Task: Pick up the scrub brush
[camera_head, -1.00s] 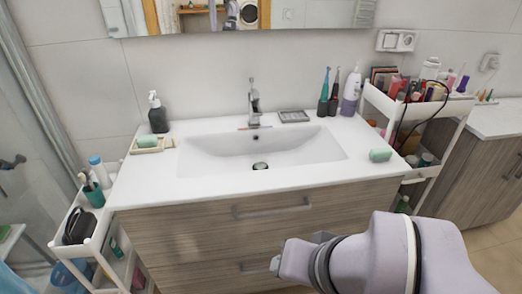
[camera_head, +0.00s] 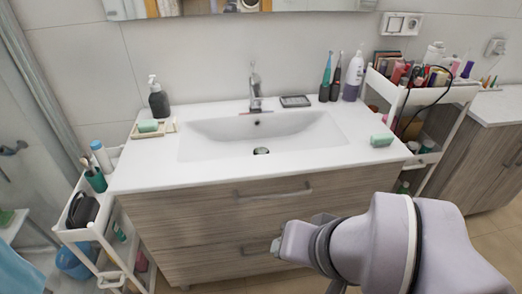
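A small green block with a pale underside (camera_head: 382,140) lies on the right front part of the white washbasin counter; it may be the scrub brush, but bristles cannot be made out. A similar green piece (camera_head: 148,125) rests on a small beige tray (camera_head: 152,134) at the counter's left; I cannot tell whether it is soap or a brush. My gripper (camera_head: 275,247) is low in front of the wooden drawers, below the counter edge and well apart from both green pieces. Its fingers are small and mostly hidden by the wrist, so its opening cannot be made out.
The basin (camera_head: 262,136) and tap (camera_head: 255,88) fill the counter's middle. A dark soap bottle (camera_head: 159,101) stands at left; toothbrushes and a bottle (camera_head: 353,77) stand at back right. White carts stand on the left (camera_head: 92,233) and right (camera_head: 470,92). The front counter strip is clear.

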